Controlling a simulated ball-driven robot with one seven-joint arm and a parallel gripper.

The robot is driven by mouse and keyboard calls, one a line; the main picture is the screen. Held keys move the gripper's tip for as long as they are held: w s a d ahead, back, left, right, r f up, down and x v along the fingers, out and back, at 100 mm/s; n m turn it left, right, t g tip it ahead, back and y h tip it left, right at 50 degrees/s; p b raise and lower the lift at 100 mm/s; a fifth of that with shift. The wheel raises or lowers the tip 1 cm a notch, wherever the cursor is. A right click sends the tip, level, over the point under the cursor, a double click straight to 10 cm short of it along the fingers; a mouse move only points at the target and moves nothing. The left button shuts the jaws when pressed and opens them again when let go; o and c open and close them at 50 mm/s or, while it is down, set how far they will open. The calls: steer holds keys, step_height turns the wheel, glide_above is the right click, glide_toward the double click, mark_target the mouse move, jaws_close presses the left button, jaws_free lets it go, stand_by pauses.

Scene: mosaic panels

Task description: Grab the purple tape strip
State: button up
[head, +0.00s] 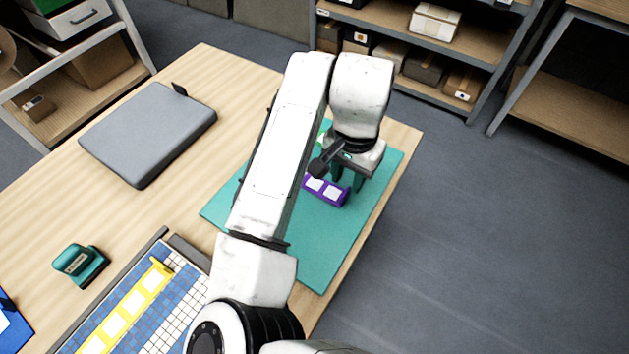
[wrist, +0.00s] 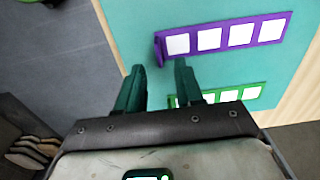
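The purple tape strip (head: 326,201) lies on the teal mat (head: 318,268), partly hidden by my arm in the head view. In the wrist view the purple strip (wrist: 218,51) shows its row of white squares and a raised tab at its left end. My gripper (head: 347,187) is over the mat close to the strip. In the wrist view my gripper (wrist: 159,66) is open with nothing between its fingers. The fingertips appear near the strip's tabbed end; I cannot tell the height gap.
A green strip (wrist: 242,95) lies beside the purple one, partly behind my gripper. A yellow strip (head: 125,312) lies on a blue and white mosaic panel (head: 188,308). A teal tool (head: 80,264) and a grey pad (head: 148,132) are on the table at left. The mat's lower part is clear.

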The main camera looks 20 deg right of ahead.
mark_target(345, 192)
step_height(345, 192, down, 5)
steer(key=shift+s+a+r, duration=0.1)
steer(key=shift+s, duration=0.05)
steer(key=shift+c, duration=0.2)
jaws_close()
